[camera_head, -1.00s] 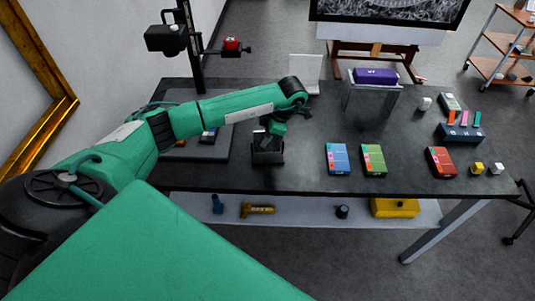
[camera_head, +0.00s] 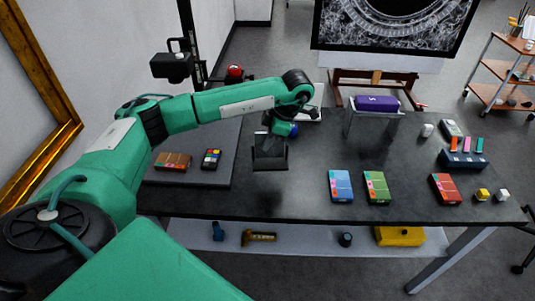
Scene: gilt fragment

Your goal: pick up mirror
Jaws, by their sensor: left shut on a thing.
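The mirror (camera_head: 270,158) appears to be the small dark, squarish piece with a lighter edge, hanging below the end of my left arm. My left gripper (camera_head: 271,138) is shut on it from above, and its fingers are partly hidden by the wrist and the piece. The mirror seems to be held above the black table (camera_head: 300,190), with a dark shadow patch on the tabletop below it. My right gripper is not in view.
Blue (camera_head: 341,186), green (camera_head: 377,187) and red (camera_head: 446,189) boxes lie on the right half of the table. A purple box (camera_head: 377,103) sits on a raised stand behind. A grey mat (camera_head: 224,160) lies at left.

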